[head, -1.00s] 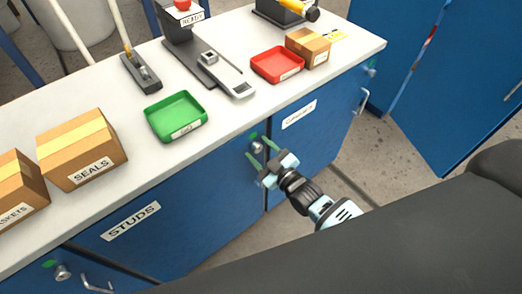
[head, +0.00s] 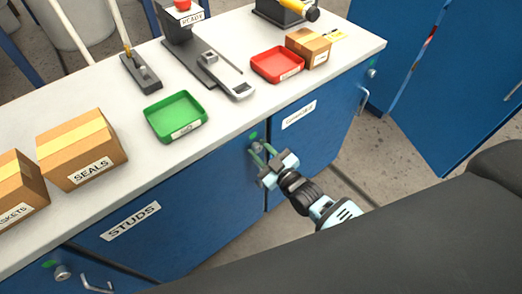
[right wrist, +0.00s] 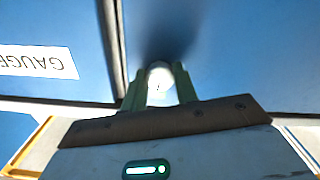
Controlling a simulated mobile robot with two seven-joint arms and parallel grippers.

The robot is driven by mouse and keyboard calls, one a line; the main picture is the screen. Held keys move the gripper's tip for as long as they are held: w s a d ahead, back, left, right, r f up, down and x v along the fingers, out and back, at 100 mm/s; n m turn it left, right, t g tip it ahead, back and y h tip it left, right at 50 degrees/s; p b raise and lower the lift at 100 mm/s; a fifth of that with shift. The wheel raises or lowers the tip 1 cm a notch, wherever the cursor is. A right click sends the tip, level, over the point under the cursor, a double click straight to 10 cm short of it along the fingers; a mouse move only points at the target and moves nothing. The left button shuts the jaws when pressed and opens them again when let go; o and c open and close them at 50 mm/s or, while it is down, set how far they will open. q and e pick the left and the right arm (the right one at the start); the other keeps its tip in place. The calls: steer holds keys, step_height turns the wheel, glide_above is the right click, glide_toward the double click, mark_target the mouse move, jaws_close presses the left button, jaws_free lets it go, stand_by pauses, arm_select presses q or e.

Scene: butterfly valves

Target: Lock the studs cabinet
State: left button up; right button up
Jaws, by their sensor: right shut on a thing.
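The studs cabinet (head: 185,240) is blue, with a white STUDS label (head: 130,222) on its front, and its door looks closed. A round metal lock knob (head: 256,147) sits at the upper right of that door, below a green mark (head: 253,135). In the head view my right gripper (head: 260,154) is at the knob, its fingers partly hiding it. In the right wrist view the bright knob (right wrist: 160,78) is between the two green fingers (right wrist: 160,88), which are shut on it. The knob's exact turn cannot be made out. My left gripper is not in view.
The white counter (head: 225,120) above holds a green tray (head: 176,116), a red tray (head: 278,65) and cardboard boxes (head: 82,150). Another labelled blue door (head: 305,135) adjoins on the right. A blue cabinet (head: 440,90) stands farther right, across bare floor.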

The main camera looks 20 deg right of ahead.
steer(key=m, duration=0.7)
steer(key=m+b, duration=0.1)
steer(key=m, duration=0.2)
steer(key=shift+m, duration=0.4)
steer(key=m+b, duration=0.1)
steer(key=m, duration=0.2)
steer(key=shift+m, duration=0.4)
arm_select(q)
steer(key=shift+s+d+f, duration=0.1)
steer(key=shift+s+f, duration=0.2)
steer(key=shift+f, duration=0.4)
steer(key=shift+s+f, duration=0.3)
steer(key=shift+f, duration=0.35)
arm_select(e)
steer(key=shift+m, duration=0.9)
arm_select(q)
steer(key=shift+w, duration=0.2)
